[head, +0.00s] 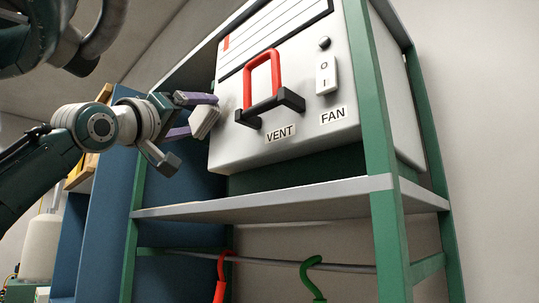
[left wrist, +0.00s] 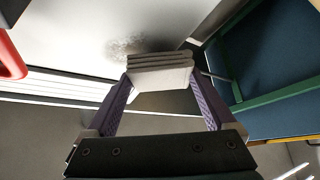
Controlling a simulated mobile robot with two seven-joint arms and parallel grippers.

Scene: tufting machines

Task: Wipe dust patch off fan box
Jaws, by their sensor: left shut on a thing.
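The fan box (head: 300,140) is a light grey case with VENT and FAN labels, a red-and-black handle (head: 262,85) and a white switch (head: 326,75). My left gripper (head: 203,116) is at the box's left side, shut on a folded whitish cloth (head: 207,122). In the left wrist view the cloth (left wrist: 160,72) sits between the purple fingers. The dust patch (left wrist: 138,45) is a grey speckled smudge on the box face just beyond the cloth's edge. I cannot tell whether the cloth touches the face. My right gripper is not in view.
The box stands on a grey shelf (head: 270,203) in a green frame (head: 385,170). Below, a red hook (head: 224,270) and a green hook (head: 312,275) hang on a rail. A blue panel (head: 105,215) and a white bottle (head: 41,245) are at the left.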

